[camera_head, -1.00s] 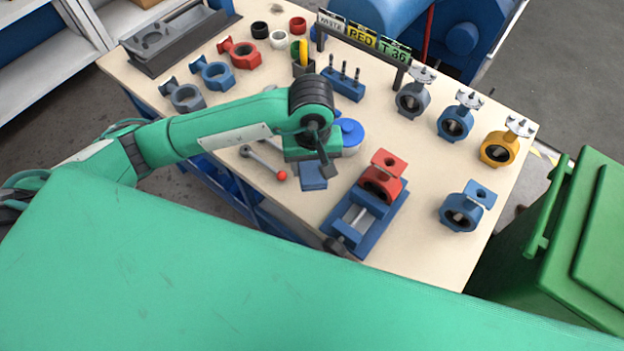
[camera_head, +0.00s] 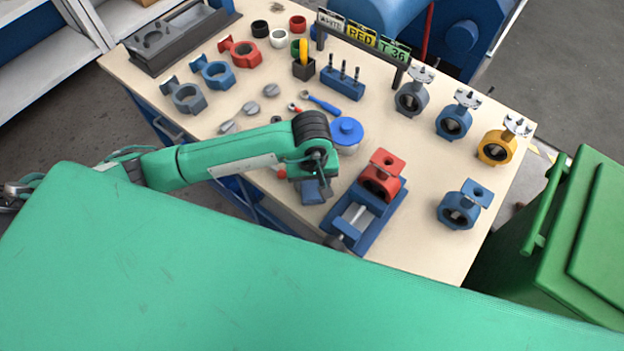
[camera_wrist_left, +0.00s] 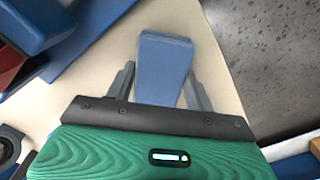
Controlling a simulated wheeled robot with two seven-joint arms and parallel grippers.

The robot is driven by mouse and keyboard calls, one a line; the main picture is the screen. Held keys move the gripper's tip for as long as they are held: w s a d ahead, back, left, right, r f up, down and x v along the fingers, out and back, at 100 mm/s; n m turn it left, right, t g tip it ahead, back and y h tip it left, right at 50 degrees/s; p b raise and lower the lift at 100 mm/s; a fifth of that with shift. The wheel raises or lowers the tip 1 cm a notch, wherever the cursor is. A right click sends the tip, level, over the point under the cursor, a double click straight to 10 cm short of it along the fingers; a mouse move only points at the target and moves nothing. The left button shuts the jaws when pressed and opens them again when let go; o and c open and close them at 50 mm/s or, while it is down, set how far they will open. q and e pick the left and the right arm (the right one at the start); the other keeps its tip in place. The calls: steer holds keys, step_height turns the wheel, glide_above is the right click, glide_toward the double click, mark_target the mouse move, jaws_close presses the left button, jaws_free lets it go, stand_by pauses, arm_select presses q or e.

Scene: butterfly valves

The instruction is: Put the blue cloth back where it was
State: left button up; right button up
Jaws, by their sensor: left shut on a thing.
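The blue cloth (camera_head: 312,192) is a small folded piece, seen below my left gripper (camera_head: 318,186) near the table's front edge, left of the blue vise (camera_head: 370,228). In the left wrist view the cloth (camera_wrist_left: 164,68) lies between the two grey fingers of my left gripper (camera_wrist_left: 160,82), which is shut on it. Whether the cloth touches the tabletop cannot be told. My right gripper is not in view.
A red valve body (camera_head: 380,178) sits in the vise. A blue-lidded round container (camera_head: 347,132) stands just behind my gripper. Several valves stand on the right, with a green bin (camera_head: 575,235) beyond. The table's front edge (camera_wrist_left: 222,85) is close.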

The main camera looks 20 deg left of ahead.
mark_target(312, 183)
arm_select(q)
steer(key=shift+f, duration=0.15)
steer(key=o, duration=0.9)
steer(key=shift+o, duration=0.2)
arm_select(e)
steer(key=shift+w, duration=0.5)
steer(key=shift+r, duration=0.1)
arm_select(q)
steer(key=shift+r, duration=0.25)
step_height(312, 183, up, 4)
steer(key=shift+w+f+b, duration=0.1)
steer(key=shift+b, duration=0.3)
step_height(312, 183, up, 8)
steer(key=b, duration=0.1)
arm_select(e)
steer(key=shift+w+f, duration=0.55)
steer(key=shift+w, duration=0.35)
